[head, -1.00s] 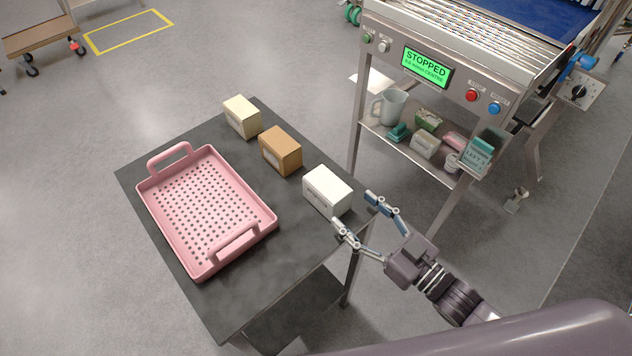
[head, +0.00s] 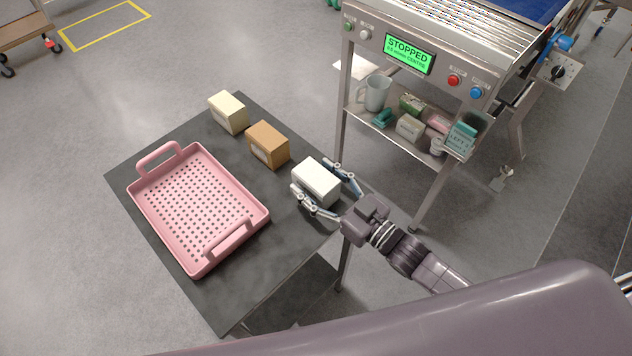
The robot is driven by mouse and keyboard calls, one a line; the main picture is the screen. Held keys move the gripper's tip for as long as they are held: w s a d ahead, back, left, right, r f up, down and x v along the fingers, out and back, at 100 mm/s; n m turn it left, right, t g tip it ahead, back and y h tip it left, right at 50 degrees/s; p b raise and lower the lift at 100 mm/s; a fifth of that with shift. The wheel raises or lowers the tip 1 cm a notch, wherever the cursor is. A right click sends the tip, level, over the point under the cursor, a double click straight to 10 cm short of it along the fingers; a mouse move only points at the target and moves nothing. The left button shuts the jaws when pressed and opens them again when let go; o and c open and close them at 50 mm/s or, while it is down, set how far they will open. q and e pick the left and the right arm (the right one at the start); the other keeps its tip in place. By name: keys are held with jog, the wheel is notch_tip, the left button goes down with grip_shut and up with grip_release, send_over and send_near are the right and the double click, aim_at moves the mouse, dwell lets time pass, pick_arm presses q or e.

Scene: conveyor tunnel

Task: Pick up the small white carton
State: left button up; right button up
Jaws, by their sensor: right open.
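The small white carton (head: 317,181) stands on the dark table (head: 270,270), near its right edge. My right gripper (head: 318,184) is open, with one finger on each side of the carton's near end. One finger is at the carton's front left and the other at its right side. I cannot tell whether either finger touches it. My left gripper is not in view.
A brown carton (head: 268,145) and a cream carton (head: 228,112) stand in a row behind the white one. A pink perforated tray (head: 140,203) fills the table's left part. A conveyor frame with a lower shelf (head: 403,147) holding several items stands at right.

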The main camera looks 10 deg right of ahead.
aim_at(316, 176)
jog(key=c, duration=1.4)
jog(key=shift+r, duration=0.15)
notch_tip(316, 176, up, 20)
jog(key=shift+f, duration=0.1)
jog(key=o, duration=0.6)
grip_shut()
